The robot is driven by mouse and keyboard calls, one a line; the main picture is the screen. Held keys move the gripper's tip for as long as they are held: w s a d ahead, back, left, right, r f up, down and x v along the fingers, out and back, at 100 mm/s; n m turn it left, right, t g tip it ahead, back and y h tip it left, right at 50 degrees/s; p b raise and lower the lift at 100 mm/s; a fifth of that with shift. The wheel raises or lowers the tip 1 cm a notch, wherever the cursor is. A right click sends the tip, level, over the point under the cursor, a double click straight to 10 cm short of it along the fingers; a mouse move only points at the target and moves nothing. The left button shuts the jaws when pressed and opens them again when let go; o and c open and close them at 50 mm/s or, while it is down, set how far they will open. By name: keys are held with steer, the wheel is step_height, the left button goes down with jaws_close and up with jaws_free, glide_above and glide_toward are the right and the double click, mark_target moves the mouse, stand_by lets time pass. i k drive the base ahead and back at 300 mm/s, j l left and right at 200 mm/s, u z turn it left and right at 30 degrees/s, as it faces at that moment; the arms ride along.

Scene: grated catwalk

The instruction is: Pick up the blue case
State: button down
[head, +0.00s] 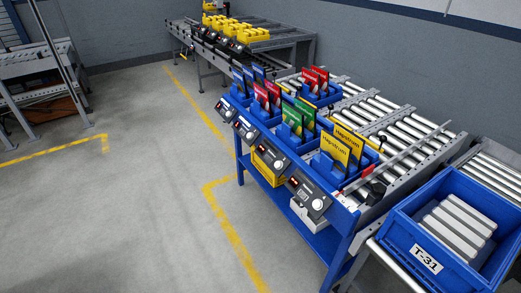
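Thin upright blue cases (248,76) stand in the far-left blue holders on the workstation, beside red ones (268,93). They are small here, and their lower parts are hidden by the holder walls. A larger open blue tote (397,236) labelled T-31 sits at the lower right with several grey slabs in it. I cannot tell from this view alone which blue thing the task names. My gripper is not in view.
Green cases (297,117) and yellow cases (340,148) stand nearer in the holders. Black control boxes (308,194) line the blue bench's front. Roller conveyors (410,125) run behind. Yellow bins (240,34) stand farther back. The grey floor (120,200) at left is clear.

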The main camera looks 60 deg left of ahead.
mark_target(239, 77)
steer(key=u, duration=1.75)
